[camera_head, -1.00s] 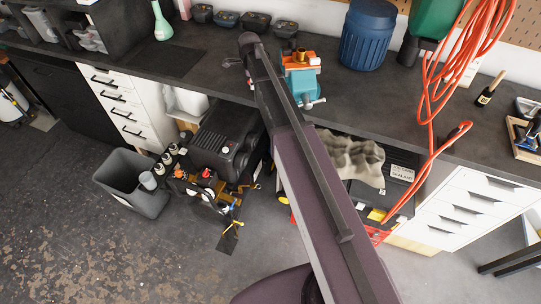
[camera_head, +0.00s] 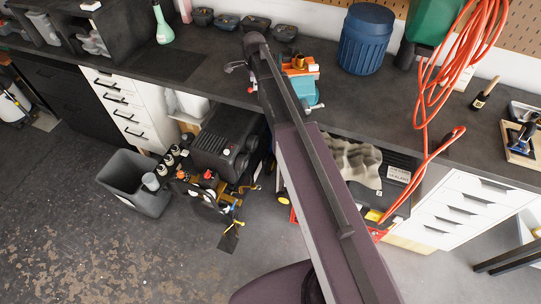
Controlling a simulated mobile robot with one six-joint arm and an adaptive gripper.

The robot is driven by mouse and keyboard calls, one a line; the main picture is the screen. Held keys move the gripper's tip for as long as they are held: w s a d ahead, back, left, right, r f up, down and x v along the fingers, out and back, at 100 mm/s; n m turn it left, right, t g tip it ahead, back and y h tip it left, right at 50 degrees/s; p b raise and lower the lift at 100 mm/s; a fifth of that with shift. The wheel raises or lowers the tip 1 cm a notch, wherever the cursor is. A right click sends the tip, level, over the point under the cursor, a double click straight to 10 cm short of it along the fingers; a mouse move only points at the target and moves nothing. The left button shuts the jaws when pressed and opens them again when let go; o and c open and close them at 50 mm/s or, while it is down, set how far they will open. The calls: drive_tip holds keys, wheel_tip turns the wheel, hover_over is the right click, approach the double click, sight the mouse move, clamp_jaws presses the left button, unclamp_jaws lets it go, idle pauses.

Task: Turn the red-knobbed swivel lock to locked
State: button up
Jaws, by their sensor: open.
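My arm rises across the middle of the view, and its far end is over the workbench (camera_head: 190,72), left of the teal and orange vise (camera_head: 302,86). My gripper cannot be made out; the arm links cover that spot. A small red and pale spot (camera_head: 251,88) shows at the left edge of the arm near the bench front; it may be the lock's red knob, but it is too small to be sure. A small grey pronged shape (camera_head: 235,67) lies just above and left of it. The lock's body and its position cannot be read.
A blue barrel (camera_head: 366,38) stands behind the vise. An orange hose (camera_head: 447,75) hangs to the right. Black equipment (camera_head: 222,138) with red knobs stands under the bench, next to a grey bin (camera_head: 130,190). The bench left of my arm is mostly clear.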

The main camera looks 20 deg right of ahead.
drive_tip(key=shift+s+r+p, duration=0.95)
drive_tip(key=shift+r+p, duration=3.55)
drive_tip(key=shift+r, duration=0.35)
drive_tip(key=s+f+n+g+b, duration=0.1)
drive_tip(key=s+f+n+b, duration=0.6)
drive_tip(key=s+f+b, duration=0.4)
drive_tip(key=s+f+n+b, duration=0.7)
drive_tip(key=s+f+b, duration=0.3)
drive_tip(key=f+b, duration=0.7)
drive_tip(key=shift+s+f+n+g, duration=0.15)
drive_tip(key=shift+s+n+g, duration=0.2)
drive_tip(key=shift+n+g, duration=0.05)
drive_tip(key=w+r+m+t+p, duration=0.1)
drive_tip(key=w+r+m+p, duration=0.7)
drive_tip(key=w+r+p, duration=0.3)
drive_tip(key=w+r+m+p, duration=0.8)
drive_tip(key=w+r+p, duration=0.3)
drive_tip(key=r+p, duration=0.6)
drive_tip(key=shift+w+a+t, duration=0.15)
drive_tip(key=shift+t, duration=0.25)
drive_tip(key=shift+f, duration=0.15)
